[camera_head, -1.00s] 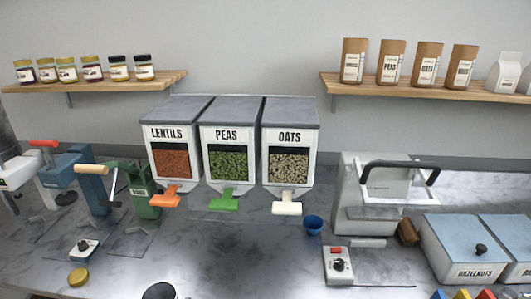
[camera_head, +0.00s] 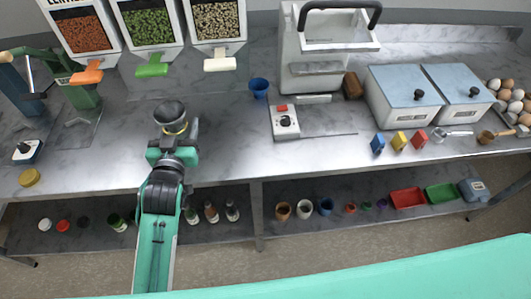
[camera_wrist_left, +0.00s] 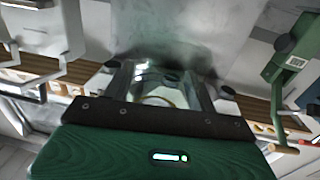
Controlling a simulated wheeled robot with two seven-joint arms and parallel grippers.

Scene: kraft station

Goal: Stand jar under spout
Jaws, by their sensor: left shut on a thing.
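A glass jar (camera_head: 170,112) with a dark open mouth is held upright by my left gripper (camera_head: 173,142), which is shut around it. It stands in front of the dispensers, nearest the green spout (camera_head: 151,70) of the peas dispenser (camera_head: 148,25), with a gap to the spout. I cannot tell whether its base touches the counter. In the left wrist view the fingers (camera_wrist_left: 158,98) grip the clear jar (camera_wrist_left: 155,80). The orange spout (camera_head: 86,77) is under lentils and the white spout (camera_head: 219,64) is under oats. My right gripper is not in view.
A blue cup (camera_head: 259,88) and a switch box (camera_head: 286,122) stand to the right on the counter. A yellow lid (camera_head: 29,177) lies at the left front. A green clamp-like device (camera_head: 84,98) stands left of the jar. The counter around the jar is clear.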

